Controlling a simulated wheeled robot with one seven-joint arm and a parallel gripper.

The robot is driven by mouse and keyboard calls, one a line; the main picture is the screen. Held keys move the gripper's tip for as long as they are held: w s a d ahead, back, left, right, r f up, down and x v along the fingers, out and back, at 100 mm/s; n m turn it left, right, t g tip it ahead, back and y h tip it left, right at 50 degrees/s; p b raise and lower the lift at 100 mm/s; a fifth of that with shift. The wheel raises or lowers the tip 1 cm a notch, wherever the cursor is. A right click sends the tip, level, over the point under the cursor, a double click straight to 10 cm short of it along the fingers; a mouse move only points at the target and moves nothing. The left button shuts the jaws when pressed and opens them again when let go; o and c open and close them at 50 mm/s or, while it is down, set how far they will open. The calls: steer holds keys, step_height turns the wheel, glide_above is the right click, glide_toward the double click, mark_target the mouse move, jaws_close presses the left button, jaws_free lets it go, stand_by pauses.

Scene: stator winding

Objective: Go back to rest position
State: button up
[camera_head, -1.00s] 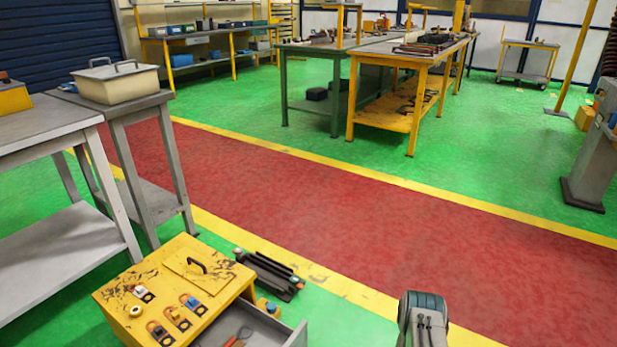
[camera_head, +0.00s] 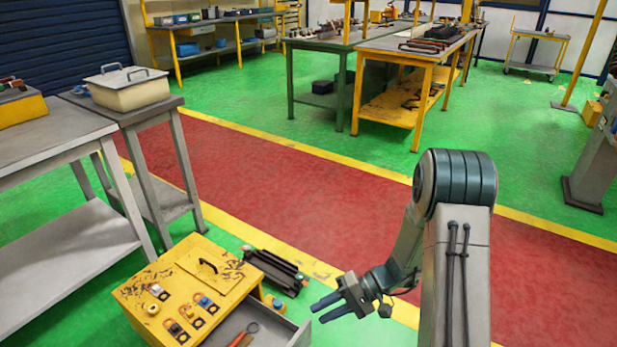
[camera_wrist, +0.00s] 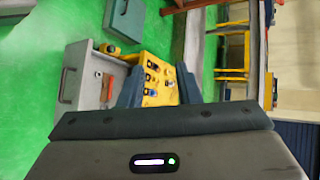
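My gripper (camera_head: 328,306) shows in the head view at the lower middle, at the end of my raised, bent arm. Its two blue fingers point left, toward the open drawer (camera_head: 297,335) of the yellow cabinet (camera_head: 185,285), and are apart from it in the picture. In the wrist view my gripper (camera_wrist: 160,88) has its fingers spread with nothing held between them. Beyond them the yellow panel of the cabinet (camera_wrist: 152,82) and the grey drawer (camera_wrist: 70,85) show.
Red-handled tools (camera_head: 243,336) lie in the drawer. Dark metal parts (camera_head: 275,270) lie on the floor behind the cabinet. A grey table (camera_head: 45,135) stands at left, with a lidded beige box (camera_head: 128,92) beside it. The red walkway (camera_head: 270,200) is clear.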

steer(key=s+d+r+t+h+p, duration=0.2)
steer(key=s+d+r+h+p, duration=0.1)
steer(key=r, duration=0.9)
steer(key=s+d+r+t+h+p, duration=0.2)
steer(key=s+d+r+h+p, duration=0.2)
steer(key=r, duration=0.7)
steer(key=s+d+r+t+h+p, duration=0.1)
steer(key=s+d+r+h+p, duration=0.2)
steer(key=r, duration=0.9)
steer(key=s+h+p, duration=0.2)
steer(key=s+p, duration=0.1)
steer(key=shift+s+d+r+t+p, duration=0.25)
steer(key=shift+d+r+t+p, duration=0.05)
steer(key=shift+d+t+p, duration=0.1)
steer(key=shift+a, duration=0.1)
